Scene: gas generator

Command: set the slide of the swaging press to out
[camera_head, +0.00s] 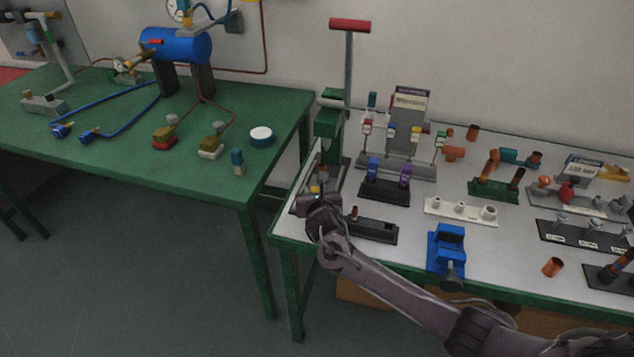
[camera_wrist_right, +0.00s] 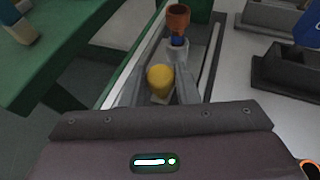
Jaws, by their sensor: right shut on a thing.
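The swaging press (camera_head: 328,132) stands at the left end of the white-topped table, a green body with a tall grey lever and a red handle bar. Its slide lies low at its front, between light rails, partly hidden by my right gripper (camera_head: 316,192). In the right wrist view, the gripper's grey fingers (camera_wrist_right: 160,84) are shut on the slide's yellow knob (camera_wrist_right: 160,77). Just beyond the knob, a grey holder (camera_wrist_right: 178,50) carries a blue piece and an upright copper fitting (camera_wrist_right: 178,18). My left gripper is out of view.
A black block (camera_head: 370,230) lies close right of my right gripper. A blue vise (camera_head: 446,250) and several fitting racks stand further right. A green table (camera_head: 190,175) with a blue tank (camera_head: 176,45) stands left, across a narrow gap.

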